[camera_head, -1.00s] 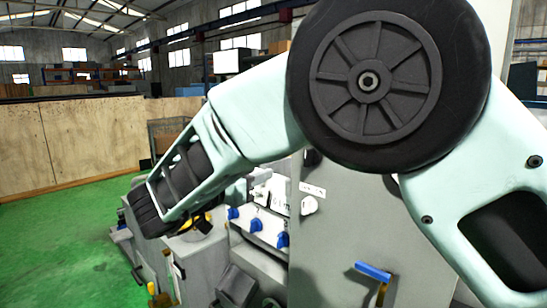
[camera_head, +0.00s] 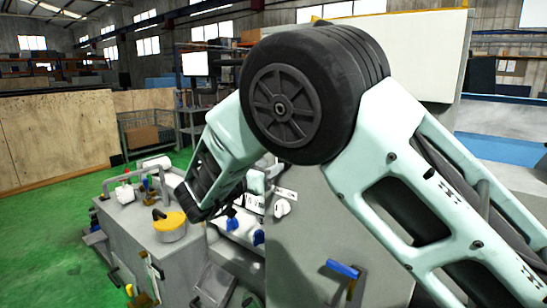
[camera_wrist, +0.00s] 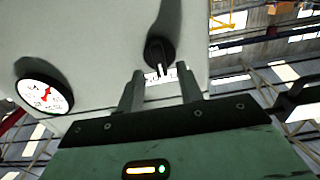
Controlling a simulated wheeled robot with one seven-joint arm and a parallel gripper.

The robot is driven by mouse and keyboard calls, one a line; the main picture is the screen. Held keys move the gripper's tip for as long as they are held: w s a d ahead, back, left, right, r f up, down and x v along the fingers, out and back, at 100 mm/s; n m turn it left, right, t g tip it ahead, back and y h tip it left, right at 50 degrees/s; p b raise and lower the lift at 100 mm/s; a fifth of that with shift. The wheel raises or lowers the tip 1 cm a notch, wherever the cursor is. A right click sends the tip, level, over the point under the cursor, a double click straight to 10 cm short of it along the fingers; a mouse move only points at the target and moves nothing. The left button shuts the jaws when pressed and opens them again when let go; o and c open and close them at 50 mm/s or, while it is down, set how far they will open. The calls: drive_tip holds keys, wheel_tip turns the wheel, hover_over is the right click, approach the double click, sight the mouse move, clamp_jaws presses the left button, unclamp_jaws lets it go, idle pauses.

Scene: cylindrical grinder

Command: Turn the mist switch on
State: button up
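In the wrist view a black rotary switch (camera_wrist: 160,52) sits on a pale grey panel, with a small white label below it, too small to read. I cannot confirm from the label that it is the mist switch. My gripper (camera_wrist: 161,72) is open and empty, its two fingers on either side below the switch and pointing at the panel. I cannot tell whether either finger touches it. In the head view my own arm hides my gripper and the black switch.
Green floor (camera_head: 50,225) is clear at left.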

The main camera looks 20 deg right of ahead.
drive_tip(key=shift+p+x, duration=0.3)
drive_tip(key=shift+x, duration=1.1)
drive_tip(key=shift+c, duration=0.3)
clamp_jaws()
